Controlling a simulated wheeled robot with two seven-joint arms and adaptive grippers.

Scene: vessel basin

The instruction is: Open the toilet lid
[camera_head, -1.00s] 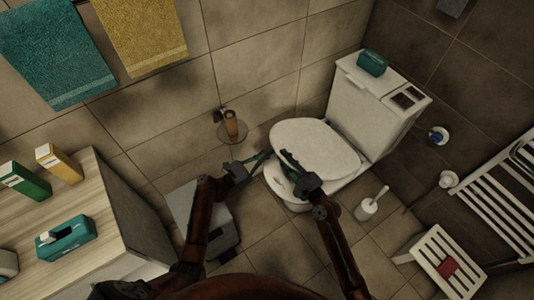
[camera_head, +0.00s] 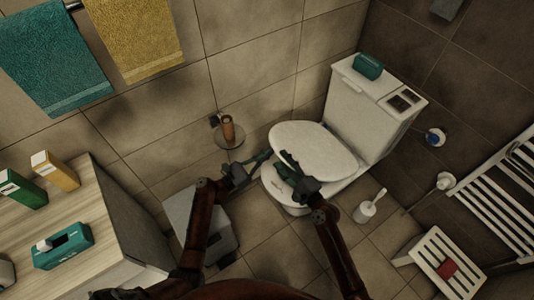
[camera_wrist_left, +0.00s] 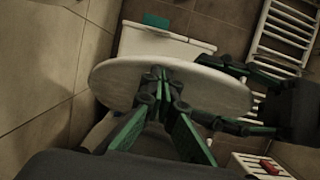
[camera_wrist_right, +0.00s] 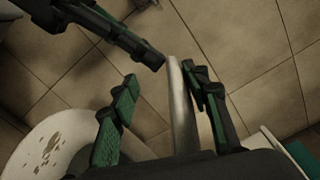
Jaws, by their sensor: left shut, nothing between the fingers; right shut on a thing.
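The white toilet (camera_head: 350,115) stands against the tiled wall. Its oval lid (camera_head: 318,148) is partly raised, with a gap above the bowl (camera_head: 278,188). My right gripper (camera_head: 287,160) is at the lid's front edge. In the right wrist view, the lid edge (camera_wrist_right: 180,115) lies between the fingers of my right gripper (camera_wrist_right: 165,90), nearer the right finger. My left gripper (camera_head: 268,155) is shut and empty beside the lid's left front edge. In the left wrist view, its fingertips (camera_wrist_left: 160,76) are together in front of the lid (camera_wrist_left: 112,82); contact is unclear.
A teal box (camera_head: 368,66) sits on the tank. A toilet brush (camera_head: 368,207) and white stool (camera_head: 440,262) stand to the right. A paper holder (camera_head: 229,130) is left of the toilet. A grey bin (camera_head: 220,235) stands near my left arm. A counter (camera_head: 100,215) fills the left.

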